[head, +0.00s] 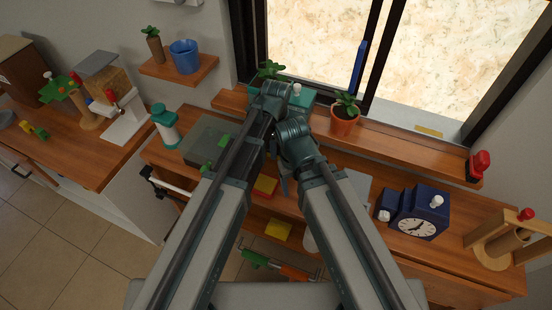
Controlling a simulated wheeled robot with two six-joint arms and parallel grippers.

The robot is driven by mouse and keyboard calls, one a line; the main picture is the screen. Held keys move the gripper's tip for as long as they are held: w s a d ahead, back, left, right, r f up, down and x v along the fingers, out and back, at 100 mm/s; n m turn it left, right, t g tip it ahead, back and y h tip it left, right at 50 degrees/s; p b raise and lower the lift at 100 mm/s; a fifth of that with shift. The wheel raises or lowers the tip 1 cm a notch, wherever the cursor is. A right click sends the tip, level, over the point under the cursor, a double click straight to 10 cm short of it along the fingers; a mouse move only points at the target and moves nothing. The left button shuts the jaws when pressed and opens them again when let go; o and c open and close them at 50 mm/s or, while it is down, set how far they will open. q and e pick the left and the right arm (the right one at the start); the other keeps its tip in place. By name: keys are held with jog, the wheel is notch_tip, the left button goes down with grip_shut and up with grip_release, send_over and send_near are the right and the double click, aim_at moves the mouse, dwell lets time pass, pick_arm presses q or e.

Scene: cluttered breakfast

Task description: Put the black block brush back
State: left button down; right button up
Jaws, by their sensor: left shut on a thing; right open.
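I cannot make out the black block brush in the head view. My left arm reaches up the middle to the window shelf and bends back down. My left gripper (271,143) is mostly hidden between the two arms. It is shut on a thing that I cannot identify. My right gripper (283,186) is lower, under its own wrist, and partly hidden by the arm. It is open, over the middle of the wooden worktop.
A wooden shelf (390,146) under the window holds a potted plant (345,118) and a teal planter (311,98). A grey-green box (205,143) stands left of my arms. A dark blue clock (417,226) stands right. A red box (265,187) and a yellow box (278,230) are near the middle.

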aim_at(276, 164)
pick_arm(q)
jog(key=shift+f+b, duration=2.1)
jog(key=shift+f, duration=0.15)
pick_arm(e)
jog(key=shift+f, duration=2.2)
jog(key=shift+f, duration=0.1)
pick_arm(q)
jog(key=shift+f+b, duration=0.35)
pick_arm(e)
jog(key=shift+f, duration=0.25)
pick_arm(q)
jog(key=shift+c, duration=2.2)
grip_release()
jog(key=shift+r, duration=0.1)
jog(key=shift+r, duration=0.15)
pick_arm(e)
jog(key=shift+r, duration=0.2)
pick_arm(q)
jog(key=r+p, duration=1.3)
jog(key=p, duration=0.1)
jog(key=shift+w+d+r, duration=0.2)
jog(key=shift+w+r, duration=0.15)
jog(key=shift+r, duration=0.05)
pick_arm(e)
notch_tip(276, 164, up, 14)
jog(key=shift+f, duration=0.15)
pick_arm(q)
jog(key=shift+f, duration=0.1)
